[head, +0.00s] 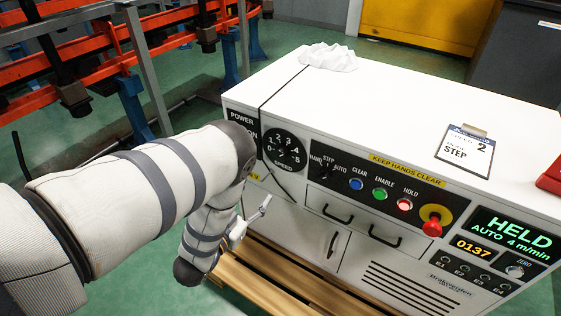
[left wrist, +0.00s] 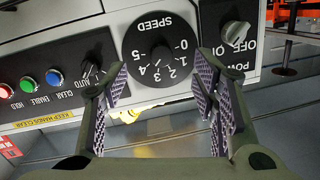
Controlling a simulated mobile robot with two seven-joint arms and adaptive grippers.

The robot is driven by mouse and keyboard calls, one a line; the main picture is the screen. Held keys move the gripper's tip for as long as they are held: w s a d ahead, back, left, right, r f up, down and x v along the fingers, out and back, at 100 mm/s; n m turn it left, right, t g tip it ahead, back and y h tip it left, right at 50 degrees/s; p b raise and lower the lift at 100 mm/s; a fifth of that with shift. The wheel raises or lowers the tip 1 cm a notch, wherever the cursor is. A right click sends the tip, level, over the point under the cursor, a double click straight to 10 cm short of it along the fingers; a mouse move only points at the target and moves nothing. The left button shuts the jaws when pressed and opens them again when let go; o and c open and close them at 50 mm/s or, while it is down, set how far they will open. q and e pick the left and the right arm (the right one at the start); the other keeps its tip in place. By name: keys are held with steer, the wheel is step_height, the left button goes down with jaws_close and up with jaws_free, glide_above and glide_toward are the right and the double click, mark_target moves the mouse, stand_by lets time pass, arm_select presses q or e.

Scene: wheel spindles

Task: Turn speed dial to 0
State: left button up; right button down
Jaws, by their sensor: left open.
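The speed dial (head: 285,152) is a round black disc with white numbers 0 to 5, on the left part of the white cabinet's front panel. In the left wrist view the dial (left wrist: 160,55) appears upside down, ahead of and between my fingers. I cannot tell clearly which number its pointer marks. My left gripper (left wrist: 162,92) is open and empty, its textured pads apart with one on each side of the dial's lower part in the picture. In the head view my left gripper (head: 248,222) is partly hidden by my arm, below the dial. My right gripper is not in view.
The power switch (left wrist: 236,34) and the mode knob (left wrist: 94,72) flank the dial. Clear, enable and hold buttons (head: 380,194) and a red emergency stop (head: 433,224) lie farther right. A card reading speed 2, step (head: 463,150) lies on the cabinet top.

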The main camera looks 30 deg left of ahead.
mark_target(279, 156)
arm_select(q)
steer(key=shift+t+h, duration=0.3)
steer(key=shift+t, duration=0.3)
steer(key=w, duration=0.4)
steer(key=w+r+b, duration=0.1)
steer(key=w, duration=0.3)
steer(key=w+a+r, duration=0.1)
steer(key=w, duration=0.4)
steer(key=c, duration=1.2)
